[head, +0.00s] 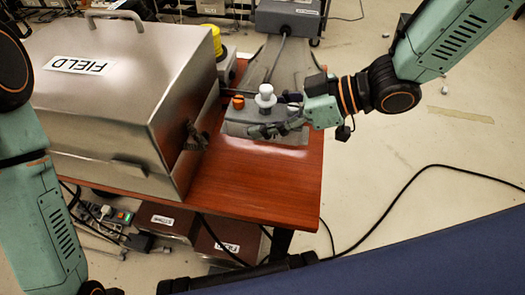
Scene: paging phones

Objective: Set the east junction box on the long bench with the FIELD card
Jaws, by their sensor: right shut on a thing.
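A white FIELD card (80,65), upside down in the picture, is on a big silver metal case (110,110) on the red-brown bench (255,190). A low grey unit (245,128) with an orange knob and a white knob stands at the bench's right end. My right gripper (280,115) is shut at this unit, beside the white knob; the exact grip is partly hidden. A dark grey box (290,17) with a small label stands behind, a cable running from it toward the unit. I cannot tell which is the east junction box. My left arm shows at left, its gripper out of view.
A yellow-topped item (216,42) stands behind the case. Labelled brown boxes (225,238) and a power strip (110,213) are under the bench. A black cable (400,190) loops over the floor at right. The bench's front right corner is bare.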

